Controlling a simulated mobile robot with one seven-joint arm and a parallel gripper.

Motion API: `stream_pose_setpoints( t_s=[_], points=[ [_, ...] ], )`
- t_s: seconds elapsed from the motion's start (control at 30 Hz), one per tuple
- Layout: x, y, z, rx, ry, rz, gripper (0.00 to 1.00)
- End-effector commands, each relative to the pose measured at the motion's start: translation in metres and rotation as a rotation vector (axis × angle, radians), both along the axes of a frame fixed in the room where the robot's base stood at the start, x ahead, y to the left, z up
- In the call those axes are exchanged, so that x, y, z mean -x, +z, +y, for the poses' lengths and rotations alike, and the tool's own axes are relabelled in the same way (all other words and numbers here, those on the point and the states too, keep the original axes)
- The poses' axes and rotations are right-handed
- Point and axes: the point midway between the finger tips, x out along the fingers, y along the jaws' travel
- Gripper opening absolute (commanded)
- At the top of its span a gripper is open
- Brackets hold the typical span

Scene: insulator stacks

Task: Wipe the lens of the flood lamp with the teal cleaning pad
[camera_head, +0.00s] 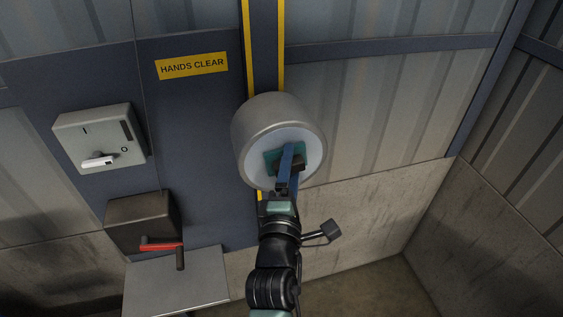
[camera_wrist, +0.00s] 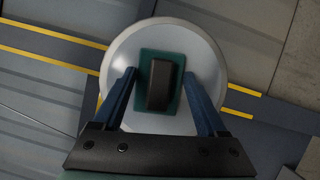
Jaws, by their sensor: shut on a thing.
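The flood lamp (camera_head: 252,122) is a round grey drum on a post, with a pale round lens (camera_head: 313,148) facing me. The teal cleaning pad (camera_head: 271,160) lies over the middle of the lens and looks flat against it; contact cannot be seen for certain. My gripper (camera_head: 291,164), with blue fingers, is shut on the pad's dark handle (camera_wrist: 158,86). In the wrist view the teal pad (camera_wrist: 174,62) sits near the centre of the lens (camera_wrist: 205,68), with a finger on either side of the handle. The fingers hide part of the lens.
A grey switch box (camera_head: 88,125) with a white handle is on the wall at left. Below it are a dark box (camera_head: 140,218) with a red lever (camera_head: 161,246) and a grey shelf (camera_head: 175,285). Right of the lamp, the space before the wall looks clear.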

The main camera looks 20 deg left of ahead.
Motion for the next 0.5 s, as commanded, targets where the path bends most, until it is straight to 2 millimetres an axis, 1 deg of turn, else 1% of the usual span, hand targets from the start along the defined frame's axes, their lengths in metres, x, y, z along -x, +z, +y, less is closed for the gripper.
stream_pose_setpoints(
  t_s=[0.03, 0.37, 0.5],
  points=[
    [-0.003, 0.005, -0.003, 0.001, 0.000, 0.001, 0.23],
    [-0.011, 0.002, -0.013, 0.001, 0.000, -0.002, 0.23],
    [-0.016, 0.005, -0.021, 0.000, -0.001, 0.000, 0.23]
  ],
)
